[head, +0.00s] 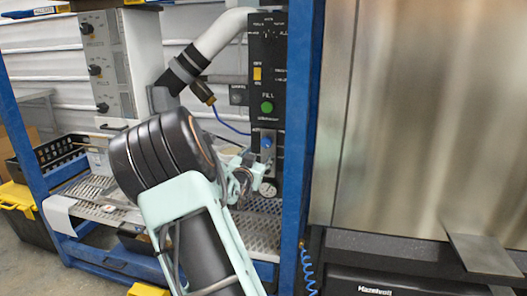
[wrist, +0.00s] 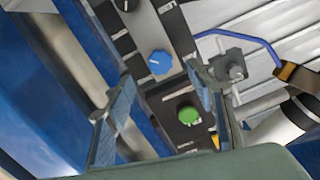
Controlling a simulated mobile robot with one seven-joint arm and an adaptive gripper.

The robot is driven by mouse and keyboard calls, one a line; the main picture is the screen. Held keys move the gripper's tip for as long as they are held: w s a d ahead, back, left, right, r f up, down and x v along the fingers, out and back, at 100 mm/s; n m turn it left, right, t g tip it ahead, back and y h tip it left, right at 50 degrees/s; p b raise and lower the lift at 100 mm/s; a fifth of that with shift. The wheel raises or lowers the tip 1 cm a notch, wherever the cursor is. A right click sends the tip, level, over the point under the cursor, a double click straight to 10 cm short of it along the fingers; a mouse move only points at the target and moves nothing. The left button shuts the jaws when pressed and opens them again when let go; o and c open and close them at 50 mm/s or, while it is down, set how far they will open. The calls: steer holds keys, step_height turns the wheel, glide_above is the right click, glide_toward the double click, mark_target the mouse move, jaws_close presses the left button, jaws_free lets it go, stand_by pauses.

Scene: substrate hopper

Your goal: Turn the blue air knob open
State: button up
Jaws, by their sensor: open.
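The blue air knob (head: 266,141) is on the black control panel (head: 266,90), below the green FILL button (head: 267,107). In the wrist view the blue knob (wrist: 160,62) shows whole, near the gap between my fingertips. My gripper (wrist: 160,74) is open, with one finger on each side of the knob's line and nothing held. In the head view my gripper (head: 250,158) is just below and left of the knob, partly hidden by my arm. I cannot tell whether a finger touches the knob. The green button (wrist: 188,115) lies between the fingers in the wrist view.
A blue frame post (head: 303,120) stands right beside the panel. A blue hose (wrist: 245,36) and grey fitting (wrist: 229,68) are close to the right finger. A perforated shelf (head: 255,230) lies underneath.

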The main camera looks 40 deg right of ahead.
mark_target(266, 143)
steer(key=shift+h, duration=0.4)
steer(key=b+x, duration=0.1)
steer(key=x, duration=0.4)
steer(key=b+x, duration=0.1)
steer(key=x, duration=0.5)
steer(key=shift+d+r, duration=0.2)
steer(key=shift+c, duration=0.6)
steer(key=c, duration=1.1)
